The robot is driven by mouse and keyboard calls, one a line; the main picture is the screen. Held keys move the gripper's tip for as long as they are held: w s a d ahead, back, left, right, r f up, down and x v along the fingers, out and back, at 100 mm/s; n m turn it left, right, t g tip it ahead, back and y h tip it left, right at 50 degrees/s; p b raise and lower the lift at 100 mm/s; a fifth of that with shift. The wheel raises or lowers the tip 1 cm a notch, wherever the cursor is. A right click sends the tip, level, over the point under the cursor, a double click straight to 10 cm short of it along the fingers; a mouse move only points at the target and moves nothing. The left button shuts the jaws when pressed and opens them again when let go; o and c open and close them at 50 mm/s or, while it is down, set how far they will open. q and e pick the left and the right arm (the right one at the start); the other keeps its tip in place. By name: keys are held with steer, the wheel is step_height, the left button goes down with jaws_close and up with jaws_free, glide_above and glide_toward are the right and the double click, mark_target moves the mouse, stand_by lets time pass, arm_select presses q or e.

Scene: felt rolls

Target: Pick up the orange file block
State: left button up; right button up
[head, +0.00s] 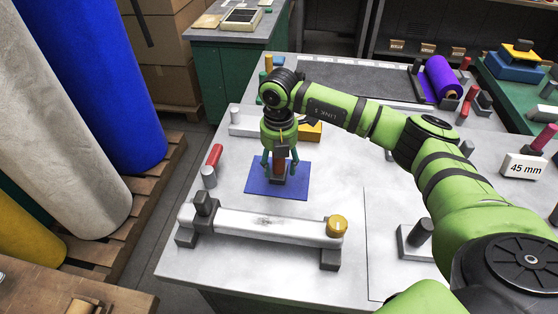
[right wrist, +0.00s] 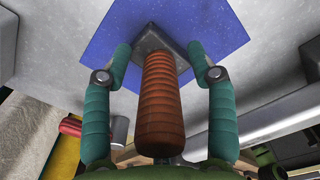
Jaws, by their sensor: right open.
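The orange file block (head: 279,171) stands upright on a blue sheet (head: 262,186) on the grey worktable. In the right wrist view it shows as a ribbed, rust-orange handle (right wrist: 161,100) on a dark grey square base. My right gripper (head: 280,164) points down over it. In the right wrist view the two teal fingers (right wrist: 160,62) stand on either side of the handle, with a visible gap on both sides. The gripper is open and holds nothing. My left gripper is not in view.
A long white bar fixture (head: 270,226) with a yellow knob lies in front of the sheet. A red-handled tool (head: 214,155) is at the left, and a yellow block (head: 310,132) stands behind the gripper. A purple roll (head: 442,77) lies at the back right.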

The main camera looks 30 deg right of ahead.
steer(key=shift+a+f, duration=0.1)
steer(key=shift+c, duration=0.4)
jaws_close()
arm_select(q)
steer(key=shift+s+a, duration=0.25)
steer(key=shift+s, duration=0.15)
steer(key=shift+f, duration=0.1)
arm_select(e)
steer(key=shift+r, duration=0.35)
steer(key=r, duration=0.1)
steer(key=r+b, duration=0.2)
steer(key=shift+s+d+r, duration=0.25)
steer(key=shift+d+r, duration=0.05)
steer(key=shift+d, duration=0.05)
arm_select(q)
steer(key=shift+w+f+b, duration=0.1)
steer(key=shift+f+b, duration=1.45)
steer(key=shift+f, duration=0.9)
arm_select(e)
steer(key=s+d+r, duration=0.6)
steer(key=s, duration=0.2)
steer(key=shift+s+d+r, duration=0.35)
steer(key=shift+r, duration=0.05)
